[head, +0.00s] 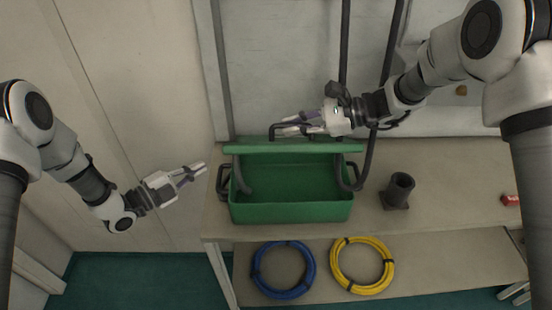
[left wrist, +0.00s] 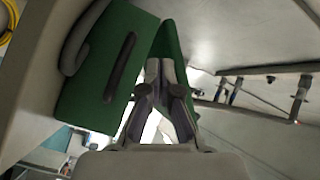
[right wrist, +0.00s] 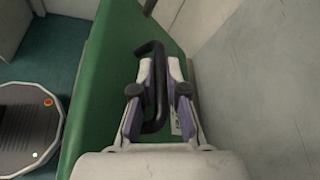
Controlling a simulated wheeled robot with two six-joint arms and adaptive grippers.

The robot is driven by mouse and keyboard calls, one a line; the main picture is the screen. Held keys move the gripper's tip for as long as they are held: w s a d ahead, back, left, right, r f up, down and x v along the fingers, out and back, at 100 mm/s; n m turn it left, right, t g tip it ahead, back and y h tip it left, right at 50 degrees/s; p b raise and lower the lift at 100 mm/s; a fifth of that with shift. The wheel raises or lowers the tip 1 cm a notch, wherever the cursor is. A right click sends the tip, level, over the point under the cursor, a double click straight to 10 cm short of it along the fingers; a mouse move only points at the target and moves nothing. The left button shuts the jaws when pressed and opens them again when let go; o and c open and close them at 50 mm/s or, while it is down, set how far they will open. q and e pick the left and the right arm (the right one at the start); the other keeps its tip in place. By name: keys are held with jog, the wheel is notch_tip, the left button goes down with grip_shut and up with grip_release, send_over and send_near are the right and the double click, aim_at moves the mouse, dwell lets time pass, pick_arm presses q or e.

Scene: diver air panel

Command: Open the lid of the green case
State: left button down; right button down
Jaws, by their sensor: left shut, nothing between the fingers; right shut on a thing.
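The green case (head: 290,213) stands on the shelf, and its inside shows in the head view. Its lid (head: 350,148) is raised at the back, seen nearly edge-on. My right gripper (head: 280,130) is at the lid, shut on the black lid handle (head: 273,132). In the right wrist view the handle (right wrist: 157,48) passes between the fingers, with the green lid (right wrist: 110,70) behind. My left gripper (head: 204,168) is shut and empty, left of the case and apart from it. The left wrist view shows the case's side (left wrist: 90,85) with a black side handle (left wrist: 119,68).
A dark cylindrical holder (head: 397,190) stands right of the case. Blue (head: 284,292) and yellow (head: 362,287) coiled hoses lie on the lower shelf. A wall is behind the lid.

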pick_arm(q)
jog(key=d+r+m+g+h, duration=0.1)
jog(key=d+m, duration=0.1)
jog(key=m, duration=0.1)
jog(key=s+d+r+m+g+h, duration=0.1)
jog(key=d+m, duration=0.1)
jog(key=m, duration=0.2)
jog(key=s+d+r+m+g+h, duration=0.1)
jog(key=d+m+h, duration=0.1)
jog(key=m, duration=0.1)
jog(key=shift+s+m+g, duration=0.15)
jog(key=shift+m+g, duration=0.15)
jog(key=shift+m, duration=0.1)
pick_arm(e)
jog(key=shift+d, duration=0.1)
pick_arm(q)
jog(key=s+d+r+m+g+h, duration=0.1)
jog(key=d+r+m+g, duration=0.1)
jog(key=d+m, duration=0.3)
jog(key=s+d+r+m+g+h, duration=0.1)
jog(key=d+r+m+g, duration=0.1)
jog(key=d+m, duration=0.4)
jog(key=d+g, duration=0.1)
jog(key=d, duration=0.2)
jog(key=shift+s+r+h, duration=0.15)
jog(key=shift+s+h, duration=0.05)
jog(key=shift+h, duration=0.2)
